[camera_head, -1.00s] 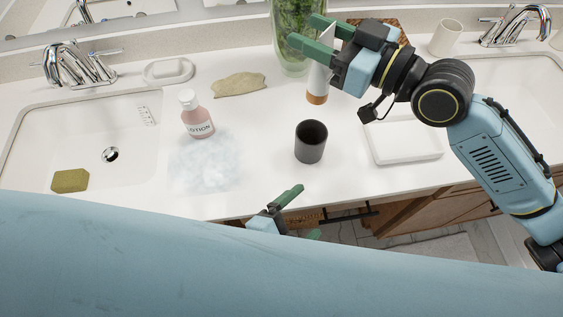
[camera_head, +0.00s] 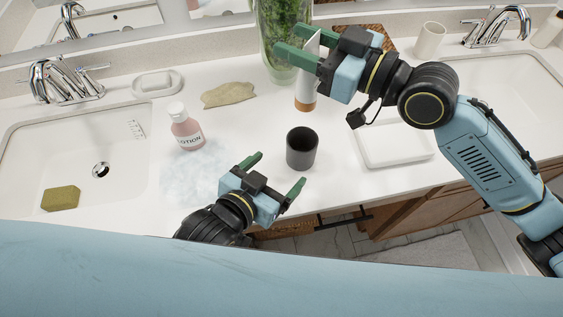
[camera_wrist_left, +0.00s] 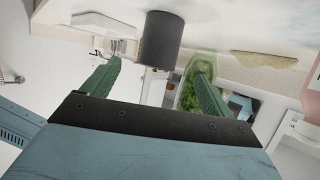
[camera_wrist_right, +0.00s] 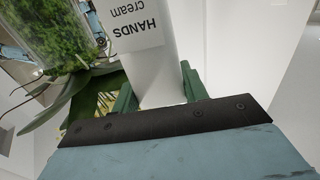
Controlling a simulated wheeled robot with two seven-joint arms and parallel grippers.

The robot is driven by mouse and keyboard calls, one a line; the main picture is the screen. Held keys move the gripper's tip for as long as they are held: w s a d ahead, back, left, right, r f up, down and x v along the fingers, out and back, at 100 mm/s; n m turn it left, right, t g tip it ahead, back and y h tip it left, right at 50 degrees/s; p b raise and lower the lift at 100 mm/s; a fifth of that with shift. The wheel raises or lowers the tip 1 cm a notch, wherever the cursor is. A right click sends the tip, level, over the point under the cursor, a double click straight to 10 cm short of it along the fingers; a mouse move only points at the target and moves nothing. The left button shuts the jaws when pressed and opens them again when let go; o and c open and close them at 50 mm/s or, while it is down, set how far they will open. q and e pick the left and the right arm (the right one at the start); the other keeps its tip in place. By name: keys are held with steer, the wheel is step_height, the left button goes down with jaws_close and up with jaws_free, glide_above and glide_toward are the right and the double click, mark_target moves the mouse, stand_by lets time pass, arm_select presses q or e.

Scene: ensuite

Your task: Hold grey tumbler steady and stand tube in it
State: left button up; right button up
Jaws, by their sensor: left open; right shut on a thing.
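The dark grey tumbler (camera_head: 302,148) stands upright and empty-looking on the white counter. In the left wrist view the tumbler (camera_wrist_left: 161,40) appears just beyond and between the fingers. My left gripper (camera_head: 275,175) is open at the counter's front, its fingers pointing toward the tumbler, apart from it. The white tube (camera_head: 308,85) with an orange-brown cap is held cap down behind the tumbler. My right gripper (camera_head: 299,52) is shut on it. In the right wrist view the tube (camera_wrist_right: 150,55) shows "HANDS cream" lettering between the fingers.
A pink lotion bottle (camera_head: 186,128) stands left of the tumbler, beside a pale fluffy patch (camera_head: 195,178). A white soap tray (camera_head: 395,146) lies to the right. A glass vase with greenery (camera_head: 283,35) stands close behind the tube. Sinks flank the counter.

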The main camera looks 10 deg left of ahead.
mark_target(308, 141)
arm_select(q)
steer(key=x, duration=1.1)
steer(key=shift+w+d, duration=0.2)
steer(key=shift+w, duration=0.05)
steer(key=shift+c, duration=0.5)
steer(key=c, duration=1.1)
arm_select(e)
steer(key=shift+f, duration=6.15)
steer(key=o, duration=1.5)
steer(key=shift+c, duration=0.2)
steer(key=shift+d, duration=0.1)
